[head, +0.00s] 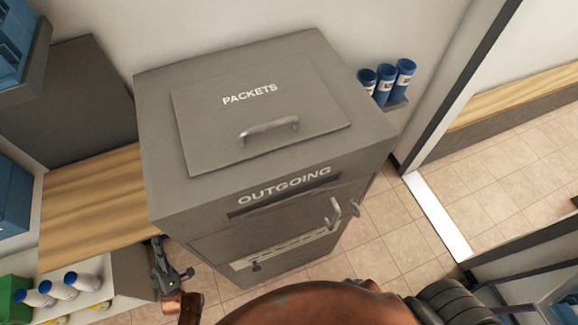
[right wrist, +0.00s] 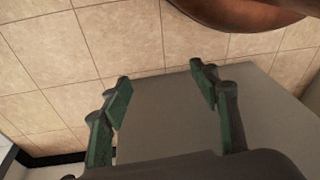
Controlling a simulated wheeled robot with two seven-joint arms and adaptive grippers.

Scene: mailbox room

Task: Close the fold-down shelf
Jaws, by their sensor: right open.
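I cannot tell for sure which part is the fold-down shelf. A flat grey panel (right wrist: 170,115) lies below and between the fingers of my right gripper (right wrist: 160,74) in the right wrist view. The gripper is open, with nothing visible between its fingers; whether it touches the panel is unclear. In the head view, a wooden surface (head: 90,205) is left of the grey OUTGOING cabinet (head: 160,195). My left gripper (head: 177,262) is low by the cabinet's front left corner. Its fingers look spread and empty. My right gripper is hidden in the head view.
The cabinet has a PACKETS lid (head: 225,130) with a handle, and handles (head: 334,212) on its front. White bottles (head: 60,290) with blue caps and a green box (head: 14,296) stand at lower left. Blue tubes (head: 385,82) are behind. Tiled floor (head: 500,170) is clear at right.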

